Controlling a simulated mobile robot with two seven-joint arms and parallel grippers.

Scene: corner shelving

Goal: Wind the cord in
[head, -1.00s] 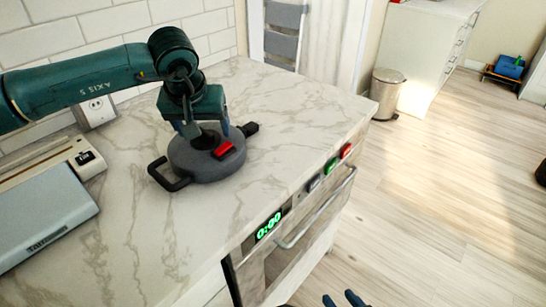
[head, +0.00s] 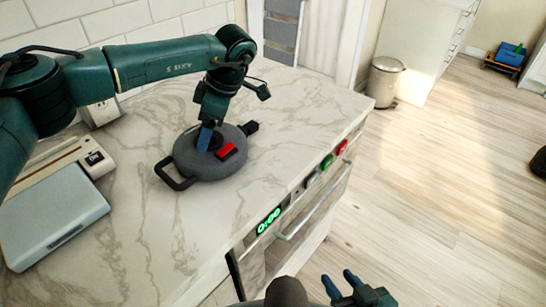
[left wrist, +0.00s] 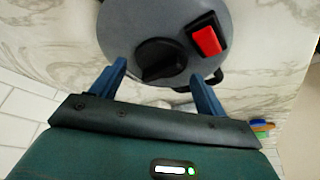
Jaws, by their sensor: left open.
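A round grey cord reel (head: 226,168) lies flat on the marble counter. It has a black loop handle at its left, a red switch (head: 227,151) on top and a black plug (head: 250,127) at its far right edge. My left gripper (head: 207,137) points down over the reel's middle. In the left wrist view its blue fingers stand open (left wrist: 162,84), either side of the reel's black knob (left wrist: 160,59); I cannot tell whether they touch it. The cord itself is not visible. My right gripper (head: 338,279) is at the bottom edge, fingers apart and empty, away from the counter.
A grey flat appliance (head: 55,220) and a beige power strip (head: 85,160) lie at the counter's left. A wall outlet (head: 101,113) is behind my left arm. An oven (head: 300,225) with a green display is under the counter's front. A bin (head: 384,82) stands beyond.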

